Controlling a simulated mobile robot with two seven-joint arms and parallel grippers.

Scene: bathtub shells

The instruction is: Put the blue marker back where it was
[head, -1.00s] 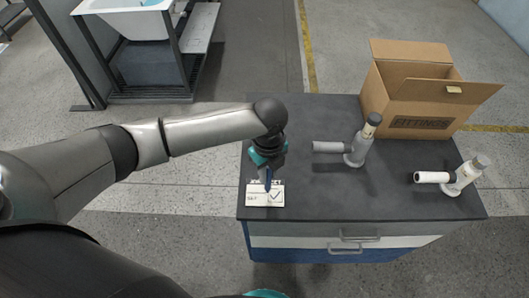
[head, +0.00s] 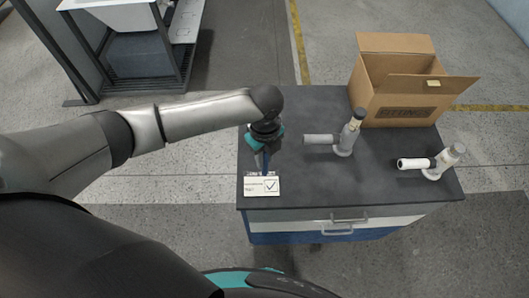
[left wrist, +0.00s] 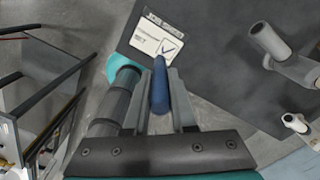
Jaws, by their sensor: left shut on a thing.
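My left gripper (head: 264,155) is shut on the blue marker (left wrist: 160,88), which points down between the two fingers in the left wrist view. In the head view, the marker (head: 266,163) is a thin blue strip under the gripper, by the far edge of the white card. The card (head: 254,190) lies near the front left corner of the dark cabinet top and bears text and a ticked box. It also shows in the left wrist view (left wrist: 148,36), beyond the marker. Whether the tip touches anything is unclear. My right gripper is not in view.
The cabinet top (head: 300,185) is clear right of the card. A grey fitting (head: 343,138) and a white-ended fitting (head: 436,164) stand on it. An open cardboard box (head: 385,110) is at the back right. A rack with a white tub (head: 120,15) stands at upper left.

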